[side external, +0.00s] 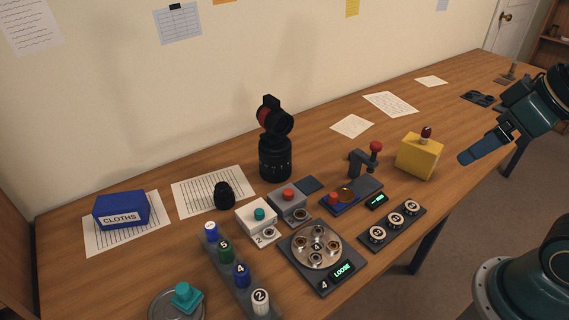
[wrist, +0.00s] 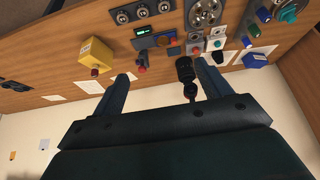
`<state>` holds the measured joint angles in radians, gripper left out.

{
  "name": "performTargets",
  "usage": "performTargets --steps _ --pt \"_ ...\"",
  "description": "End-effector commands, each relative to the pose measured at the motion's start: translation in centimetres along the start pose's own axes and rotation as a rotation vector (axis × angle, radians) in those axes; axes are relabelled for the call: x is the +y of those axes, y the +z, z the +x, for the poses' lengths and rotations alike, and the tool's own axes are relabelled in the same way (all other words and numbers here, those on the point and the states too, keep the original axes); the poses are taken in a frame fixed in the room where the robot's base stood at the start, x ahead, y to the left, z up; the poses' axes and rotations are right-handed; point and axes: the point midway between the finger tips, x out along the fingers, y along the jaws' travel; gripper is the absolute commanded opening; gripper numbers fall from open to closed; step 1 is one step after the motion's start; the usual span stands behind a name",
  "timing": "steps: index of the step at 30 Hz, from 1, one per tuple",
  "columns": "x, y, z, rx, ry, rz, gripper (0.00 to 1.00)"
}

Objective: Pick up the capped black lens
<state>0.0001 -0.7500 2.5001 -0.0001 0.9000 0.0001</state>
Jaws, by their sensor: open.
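A tall black ribbed cylinder (side external: 275,160), lens-like, stands upright on the wooden table, with a black-and-red round head above it. It also shows in the wrist view (wrist: 184,70), near the right finger. A smaller black stepped cylinder (side external: 224,195) stands upright on a lined sheet to its left. I cannot tell for certain which of the two is the capped black lens. My gripper (wrist: 162,72) is open, its two fingers spread wide with nothing held. In the side view my gripper (side external: 478,152) is above the right part of the table, well apart from both black cylinders.
A yellow box (side external: 418,156) with a red knob stands between my gripper and the tall cylinder. White and grey button boxes (side external: 257,220), a round metal plate (side external: 317,246) and a blue cloths box (side external: 121,210) crowd the front and left. The back right holds flat papers.

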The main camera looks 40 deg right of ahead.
Motion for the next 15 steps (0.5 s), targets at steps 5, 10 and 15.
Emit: performTargets --steps 5,10,15 --pt "0.00 0.00 0.00 0.000 0.000 0.000 0.73" --pt "0.00 -0.01 0.00 0.000 0.000 0.000 0.73" --pt "-0.11 -0.53 0.00 -0.001 -0.003 -0.009 0.73"
